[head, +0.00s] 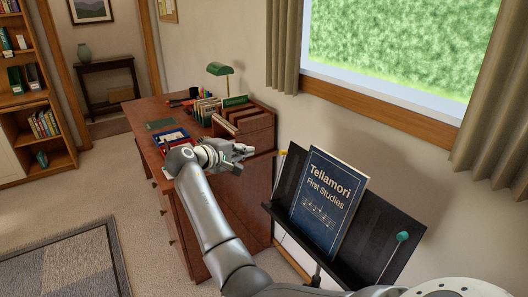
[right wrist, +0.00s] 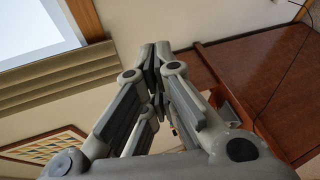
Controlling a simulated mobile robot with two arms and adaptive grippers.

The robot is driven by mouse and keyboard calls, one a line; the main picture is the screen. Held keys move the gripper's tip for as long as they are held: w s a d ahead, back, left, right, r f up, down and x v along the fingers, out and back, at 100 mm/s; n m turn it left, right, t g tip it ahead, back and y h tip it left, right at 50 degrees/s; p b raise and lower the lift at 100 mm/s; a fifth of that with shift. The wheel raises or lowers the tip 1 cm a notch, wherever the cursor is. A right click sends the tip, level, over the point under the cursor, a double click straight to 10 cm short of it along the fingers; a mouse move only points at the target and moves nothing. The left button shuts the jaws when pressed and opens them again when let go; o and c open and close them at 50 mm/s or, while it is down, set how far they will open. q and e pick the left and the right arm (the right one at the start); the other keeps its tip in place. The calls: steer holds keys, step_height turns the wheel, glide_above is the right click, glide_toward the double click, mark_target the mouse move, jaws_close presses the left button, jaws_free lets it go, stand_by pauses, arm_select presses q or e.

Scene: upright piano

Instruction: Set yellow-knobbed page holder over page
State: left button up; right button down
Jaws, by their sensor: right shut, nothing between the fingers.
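A black music stand (head: 375,222) holds a dark blue book, "Tellamori First Studies" (head: 327,203). The yellow-knobbed page holder (head: 283,152) stands at the stand's left edge, left of the book and apart from its cover. A teal-knobbed page holder (head: 402,236) leans out at the stand's right side. My right gripper (head: 240,158) is shut and empty, over the desk's near side and left of the yellow knob. Its closed fingers also show in the right wrist view (right wrist: 156,52), where neither holder can be made out. My left gripper is out of view.
A reddish wooden desk (head: 235,200) with folders, a green lamp (head: 219,70) and a blue-and-red item (head: 170,138) stands left of the stand. A window with curtains (head: 490,130) is at the right. Carpet floor is open at the lower left.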

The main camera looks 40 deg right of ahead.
steer(key=p+x, duration=0.2)
steer(key=x, duration=0.8)
steer(key=s, duration=0.2)
steer(key=s+p, duration=0.1)
steer(key=shift+s+a+r+p, duration=0.1)
steer(key=shift+s+r+p, duration=0.1)
steer(key=shift+s+p, duration=0.15)
steer(key=shift+s, duration=0.2)
